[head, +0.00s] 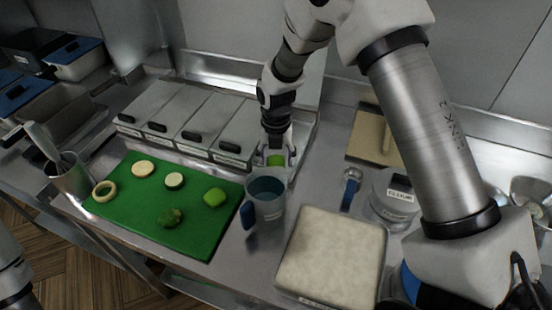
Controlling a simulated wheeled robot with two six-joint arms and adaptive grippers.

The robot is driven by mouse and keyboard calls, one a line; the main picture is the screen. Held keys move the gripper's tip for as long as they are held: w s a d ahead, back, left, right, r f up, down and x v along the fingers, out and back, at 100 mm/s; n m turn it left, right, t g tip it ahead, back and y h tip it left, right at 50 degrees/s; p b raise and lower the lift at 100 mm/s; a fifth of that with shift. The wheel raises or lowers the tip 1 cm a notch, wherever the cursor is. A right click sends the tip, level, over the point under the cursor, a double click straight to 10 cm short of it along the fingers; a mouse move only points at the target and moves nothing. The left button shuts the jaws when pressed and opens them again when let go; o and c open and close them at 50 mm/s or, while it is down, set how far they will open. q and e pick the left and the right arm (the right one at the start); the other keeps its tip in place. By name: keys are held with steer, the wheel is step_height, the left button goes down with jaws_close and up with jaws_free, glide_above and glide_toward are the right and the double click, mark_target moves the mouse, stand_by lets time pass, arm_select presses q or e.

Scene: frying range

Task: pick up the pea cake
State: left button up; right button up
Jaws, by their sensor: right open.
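A bright green lump (275,160) shows between the fingers of my right gripper (276,157), just behind a blue-grey jug. My right gripper points down there and is open, with its fingers on either side of the lump; contact is too small to tell. Another bright green rounded piece (214,197) lies on the green board (205,240) to the left. I cannot tell for sure which green piece is the pea cake. My left gripper is not in view.
The board also holds pale slices (143,168), a ring (104,191) and a dark green piece (170,217). The jug (268,190) stands close in front of my right gripper. Lidded bins (205,118) stand behind the board. A pale-filled tray (332,255) and flour container (395,195) stand right.

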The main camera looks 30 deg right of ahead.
steer(key=shift+w+f, duration=0.1)
steer(key=shift+f, duration=0.5)
steer(key=c, duration=0.6)
